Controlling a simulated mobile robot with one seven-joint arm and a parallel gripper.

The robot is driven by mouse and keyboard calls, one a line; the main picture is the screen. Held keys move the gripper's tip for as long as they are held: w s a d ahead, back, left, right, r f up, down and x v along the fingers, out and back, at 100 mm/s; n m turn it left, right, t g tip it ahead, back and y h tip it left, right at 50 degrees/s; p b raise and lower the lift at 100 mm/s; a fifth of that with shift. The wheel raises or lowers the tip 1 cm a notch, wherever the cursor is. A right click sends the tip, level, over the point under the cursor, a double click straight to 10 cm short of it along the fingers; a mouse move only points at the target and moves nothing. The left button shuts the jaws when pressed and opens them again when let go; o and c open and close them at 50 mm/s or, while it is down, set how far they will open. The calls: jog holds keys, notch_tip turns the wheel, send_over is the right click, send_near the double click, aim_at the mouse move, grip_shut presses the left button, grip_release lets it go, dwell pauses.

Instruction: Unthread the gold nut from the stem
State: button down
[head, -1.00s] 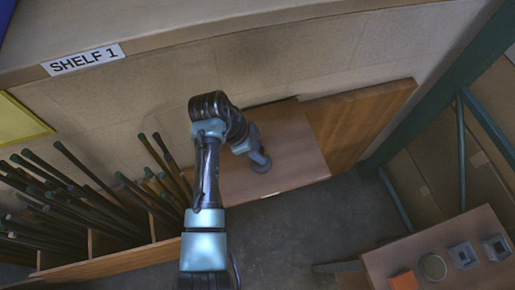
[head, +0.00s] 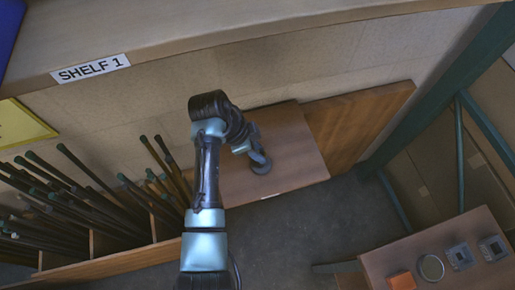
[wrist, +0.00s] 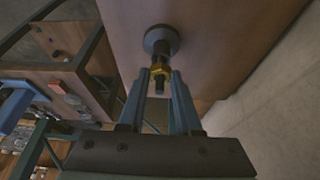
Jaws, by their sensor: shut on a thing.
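In the wrist view, the gold nut (wrist: 160,70) sits around a dark threaded stem (wrist: 161,86). The stem comes out of a round dark flange (wrist: 161,40) against a brown wooden panel (wrist: 215,35). The stem's free end points back toward my gripper (wrist: 160,78). My two fingers are on either side of the nut and are shut on it. The nut is near the fingertips, a short way from the flange. In the head view, the end of my arm is over the brown panel (head: 290,150), and the nut and stem cannot be made out.
A shelf edge labelled SHELF 1 (head: 91,68) runs above. Many dark rods (head: 60,205) stand in a wooden rack at the left. A side table (head: 445,250) at the lower right holds an orange block (head: 401,281) and small metal parts. Grey floor (head: 290,235) is open between.

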jog(key=shift+r, duration=0.25)
jog(key=shift+r+p, duration=2.2)
jog(key=shift+r, duration=0.25)
jog(key=shift+r, duration=0.25)
notch_tip(320, 180, up, 4)
jog(key=p, duration=0.4)
jog(key=shift+f, duration=0.1)
